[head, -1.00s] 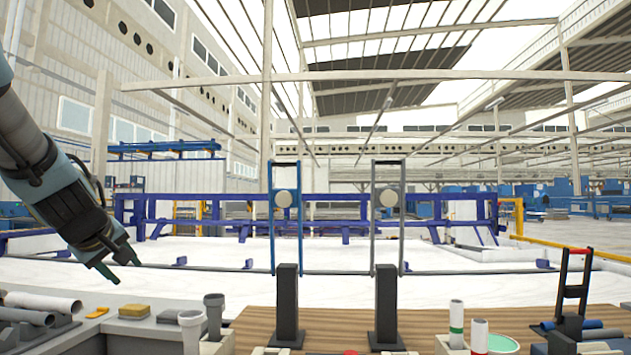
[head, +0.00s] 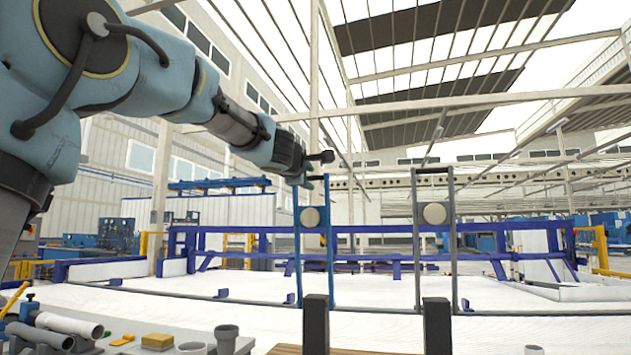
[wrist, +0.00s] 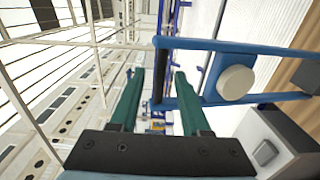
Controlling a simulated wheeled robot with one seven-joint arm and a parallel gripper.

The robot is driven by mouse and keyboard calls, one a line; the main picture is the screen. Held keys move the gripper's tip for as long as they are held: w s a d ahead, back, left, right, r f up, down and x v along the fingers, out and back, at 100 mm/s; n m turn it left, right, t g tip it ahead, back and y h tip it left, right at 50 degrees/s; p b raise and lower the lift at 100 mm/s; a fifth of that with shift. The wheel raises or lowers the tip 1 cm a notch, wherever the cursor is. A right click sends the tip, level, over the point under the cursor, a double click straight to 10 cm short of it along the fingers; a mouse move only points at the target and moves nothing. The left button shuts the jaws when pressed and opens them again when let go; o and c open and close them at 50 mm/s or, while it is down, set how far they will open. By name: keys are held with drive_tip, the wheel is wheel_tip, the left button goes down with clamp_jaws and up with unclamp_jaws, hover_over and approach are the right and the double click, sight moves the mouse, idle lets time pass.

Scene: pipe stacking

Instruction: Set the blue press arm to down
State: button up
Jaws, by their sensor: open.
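The blue press arm (head: 298,250) stands upright, raised above a dark post (head: 315,325), with a pale round disc (head: 312,217) between its rails. In the wrist view the blue press arm (wrist: 195,46) enters from the right, and its dark end crossbar (wrist: 160,72) appears between the fingertips. My gripper (head: 318,170) is open at the top of the blue arm, reaching it from the left. In the wrist view the green fingers of my gripper (wrist: 159,73) are apart. I cannot tell whether they touch the crossbar.
A grey press arm (head: 449,260) stands upright to the right, over its own dark post (head: 437,325). Pipes (head: 68,324), a yellow block (head: 157,341) and grey cups (head: 227,338) sit at the lower left. Open air separates the two press arms.

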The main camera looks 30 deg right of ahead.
drive_tip(key=p+x, duration=0.1)
drive_tip(key=x, duration=0.4)
drive_tip(key=shift+w, duration=0.15)
drive_tip(key=shift+c, duration=0.4)
clamp_jaws()
idle(0.9)
